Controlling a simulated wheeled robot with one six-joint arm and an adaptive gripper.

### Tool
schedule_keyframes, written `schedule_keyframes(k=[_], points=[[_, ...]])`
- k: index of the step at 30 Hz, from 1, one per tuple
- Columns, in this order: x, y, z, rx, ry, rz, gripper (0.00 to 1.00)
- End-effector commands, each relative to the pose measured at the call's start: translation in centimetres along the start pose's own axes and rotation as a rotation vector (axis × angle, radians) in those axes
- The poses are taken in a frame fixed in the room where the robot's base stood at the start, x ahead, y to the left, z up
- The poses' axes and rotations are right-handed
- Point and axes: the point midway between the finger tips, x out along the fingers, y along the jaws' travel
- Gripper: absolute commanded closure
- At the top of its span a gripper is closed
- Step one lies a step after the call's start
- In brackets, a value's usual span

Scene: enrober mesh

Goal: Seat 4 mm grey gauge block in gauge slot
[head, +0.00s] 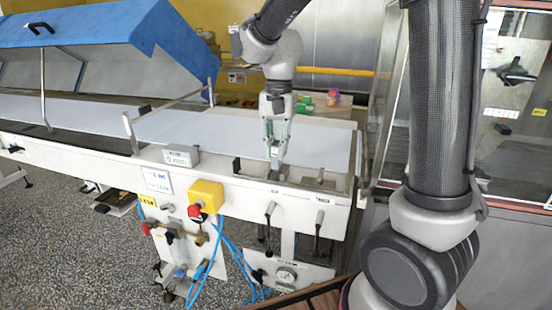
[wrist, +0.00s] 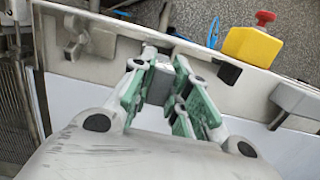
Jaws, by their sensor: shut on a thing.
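My gripper (head: 277,158) points down at the front edge of the white belt, just above the front rail of the machine. In the wrist view its green-padded fingers (wrist: 160,92) are closed on a small grey block (wrist: 160,78), which I take as the gauge block. The block sits between the fingertips, close to the white front rail (wrist: 200,60). In the head view the block is too small to tell apart from the fingertips. I cannot make out the gauge slot clearly, nor whether the block touches anything below it.
A yellow box with a red button (head: 206,194) is on the front panel, and a grey display reading 9 mm (head: 181,156) stands left of my gripper. A winged knob (wrist: 90,38) is near the fingers. A blue hood (head: 110,35) is at the left. The white belt (head: 225,130) is clear.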

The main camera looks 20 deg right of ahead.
Motion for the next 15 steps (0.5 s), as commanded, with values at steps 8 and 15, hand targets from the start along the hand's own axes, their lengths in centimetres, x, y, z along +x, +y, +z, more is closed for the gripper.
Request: schedule_keyframes(k=[8,15], points=[[3.2,0.0,-0.4,-0.001,-0.001,0.001,1.0],[3.2,0.0,-0.4,-0.001,0.0,0.001,1.0]])
